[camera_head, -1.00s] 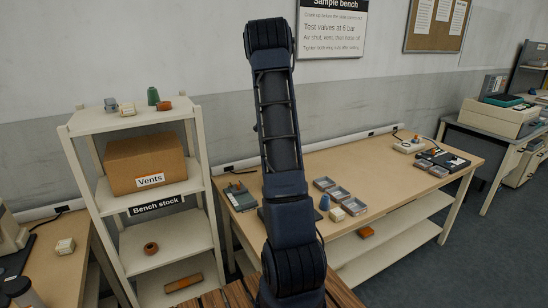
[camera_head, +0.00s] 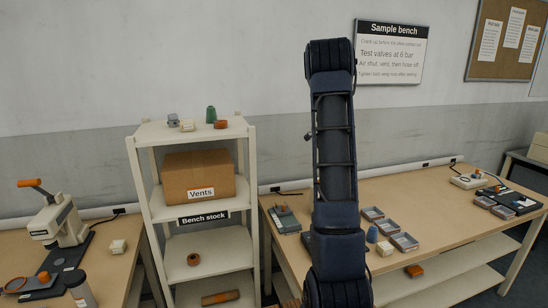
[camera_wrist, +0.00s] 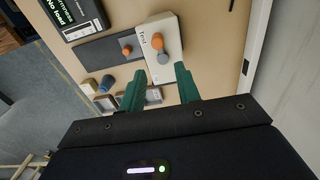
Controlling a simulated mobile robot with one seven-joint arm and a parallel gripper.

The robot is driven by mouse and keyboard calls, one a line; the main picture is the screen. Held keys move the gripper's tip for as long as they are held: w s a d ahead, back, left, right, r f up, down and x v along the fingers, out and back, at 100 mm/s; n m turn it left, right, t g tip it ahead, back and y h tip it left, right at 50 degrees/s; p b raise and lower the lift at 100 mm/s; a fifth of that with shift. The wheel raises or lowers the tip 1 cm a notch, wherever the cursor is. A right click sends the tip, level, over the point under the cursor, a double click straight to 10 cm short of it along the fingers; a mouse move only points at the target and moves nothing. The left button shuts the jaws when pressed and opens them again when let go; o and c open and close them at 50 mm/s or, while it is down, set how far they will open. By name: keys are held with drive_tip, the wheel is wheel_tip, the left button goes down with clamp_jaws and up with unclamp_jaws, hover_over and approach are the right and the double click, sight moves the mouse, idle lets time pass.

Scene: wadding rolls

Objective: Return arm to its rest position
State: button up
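My arm (camera_head: 335,160) stands raised in front of the sample bench (camera_head: 440,192) in the head view. My gripper does not show there. In the wrist view my gripper (camera_wrist: 159,80) has two green fingers set apart, with nothing held between them. Beyond the fingers, the bench top carries a pale test unit (camera_wrist: 158,38) with an orange knob, which appears apart from the fingers. Small trays (camera_wrist: 153,96) lie near the left finger, partly hidden behind it.
A shelf rack (camera_head: 191,132) labelled Bench stock holds a cardboard Vents box (camera_head: 198,175) left of my arm. Another bench (camera_head: 105,270) with a press (camera_head: 58,220) is at far left. A blue cup (camera_head: 372,234) stands by trays (camera_head: 388,227), close right of my arm.

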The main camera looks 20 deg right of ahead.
drive_tip(key=s+a+r+n+t, duration=0.2)
drive_tip(key=s+a+r+n, duration=0.6)
drive_tip(key=s+a+r, duration=0.7)
drive_tip(key=s+a+f+n+t, duration=0.1)
drive_tip(key=s+a+n, duration=0.4)
drive_tip(key=s, duration=0.6)
drive_tip(key=s+a+f+n+t, duration=0.1)
drive_tip(key=s+a+n, duration=0.4)
drive_tip(key=s+a, duration=0.3)
drive_tip(key=s, duration=0.4)
drive_tip(key=shift+f+t, duration=0.2)
drive_tip(key=shift+t, duration=0.1)
